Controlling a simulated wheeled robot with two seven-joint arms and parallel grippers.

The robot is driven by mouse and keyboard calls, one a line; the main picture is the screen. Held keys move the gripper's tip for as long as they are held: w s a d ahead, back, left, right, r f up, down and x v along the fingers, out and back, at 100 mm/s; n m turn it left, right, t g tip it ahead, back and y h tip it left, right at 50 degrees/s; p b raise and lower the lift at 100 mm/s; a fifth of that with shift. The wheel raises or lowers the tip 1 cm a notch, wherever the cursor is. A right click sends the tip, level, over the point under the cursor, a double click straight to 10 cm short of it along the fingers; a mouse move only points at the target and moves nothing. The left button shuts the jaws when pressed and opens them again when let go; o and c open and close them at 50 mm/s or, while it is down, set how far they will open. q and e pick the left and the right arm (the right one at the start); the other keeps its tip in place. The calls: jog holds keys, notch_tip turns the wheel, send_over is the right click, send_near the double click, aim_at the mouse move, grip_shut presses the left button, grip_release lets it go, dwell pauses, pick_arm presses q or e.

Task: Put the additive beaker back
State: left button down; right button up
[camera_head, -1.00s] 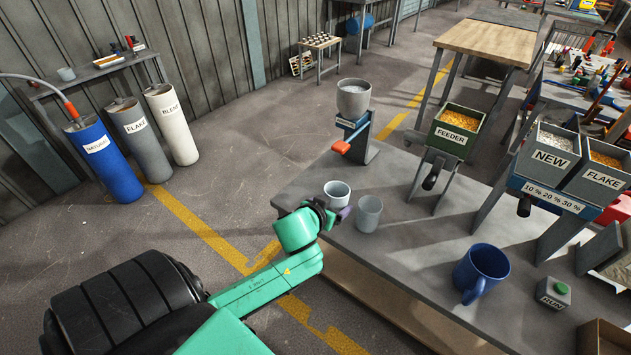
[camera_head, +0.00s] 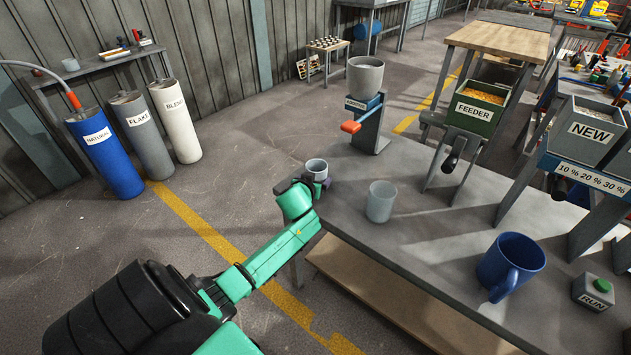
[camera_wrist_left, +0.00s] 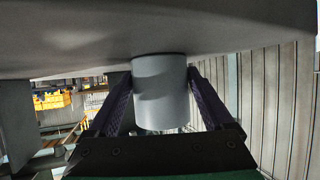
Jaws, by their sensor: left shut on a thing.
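A light grey beaker (camera_head: 317,167) is held upright in my left gripper (camera_head: 318,184) at the table's left corner. In the left wrist view the beaker (camera_wrist_left: 160,92) sits between the two dark fingers (camera_wrist_left: 160,100), with the grey tabletop close against its end. I cannot tell whether it touches the table. A second pale grey beaker (camera_head: 381,202) stands on the table (camera_head: 430,240) to its right, apart from my gripper. The additive stand (camera_head: 370,126), with a grey hopper (camera_head: 365,76) and an orange lever, stands behind them. My right gripper is not in view.
A blue mug (camera_head: 510,262) and a RUN button box (camera_head: 592,291) are at the table's front right. The green FEEDER hopper (camera_head: 474,112) and the NEW hopper (camera_head: 592,135) stand along the back and right. The tabletop's middle is mostly clear.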

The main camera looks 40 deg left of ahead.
pick_arm(q)
jog(key=shift+f, duration=0.1)
grip_release()
jog(key=shift+r, duration=0.25)
jog(key=p+v, duration=0.2)
jog(key=v, duration=1)
jog(key=shift+s, duration=0.1)
